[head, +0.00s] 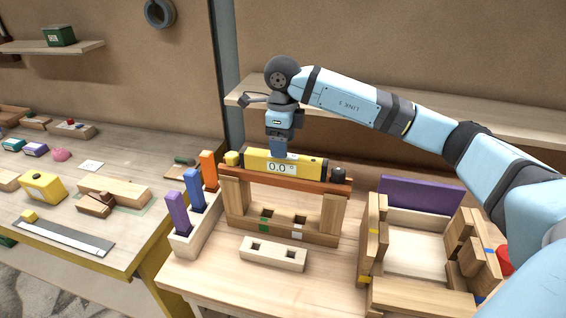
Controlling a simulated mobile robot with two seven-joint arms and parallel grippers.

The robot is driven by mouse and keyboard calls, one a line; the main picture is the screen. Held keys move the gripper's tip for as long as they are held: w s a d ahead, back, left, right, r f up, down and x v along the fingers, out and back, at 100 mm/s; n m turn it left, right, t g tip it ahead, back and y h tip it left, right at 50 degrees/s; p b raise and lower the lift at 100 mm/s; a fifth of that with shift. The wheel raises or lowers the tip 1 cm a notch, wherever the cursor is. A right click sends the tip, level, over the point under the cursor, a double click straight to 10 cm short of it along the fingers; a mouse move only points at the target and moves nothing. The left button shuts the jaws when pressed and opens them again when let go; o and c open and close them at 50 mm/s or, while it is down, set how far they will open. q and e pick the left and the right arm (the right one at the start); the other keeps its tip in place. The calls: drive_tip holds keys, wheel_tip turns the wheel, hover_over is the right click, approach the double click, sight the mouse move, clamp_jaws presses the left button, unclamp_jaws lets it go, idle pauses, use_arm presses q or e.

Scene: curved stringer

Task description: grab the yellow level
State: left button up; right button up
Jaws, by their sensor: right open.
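The yellow level (259,163) lies flat along a reddish-brown wooden beam (310,182) and shows a "0.0°" readout on its front. The beam rests across two wooden posts on the table. My right gripper (278,152) is directly above the level, pointing down, with its tips at the level's top edge. The jaws are open, but whether they straddle the level is hard to see. My left gripper is out of view.
A small yellow block (232,158) and a dark knob-like piece (338,174) sit at the beam's ends. A holder (190,238) with purple, blue and orange sticks stands at left. A wooden tray (415,258) with a purple panel (421,194) lies at right.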

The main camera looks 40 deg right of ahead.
sight(283, 164)
wheel_tip(283, 164, down, 4)
drive_tip(key=shift+s+r+p, duration=0.1)
drive_tip(key=shift+s+p, duration=0.05)
drive_tip(key=shift+p, duration=0.45)
drive_tip(key=shift+f, duration=0.65)
drive_tip(key=c, duration=1.2)
drive_tip(key=shift+r, duration=0.15)
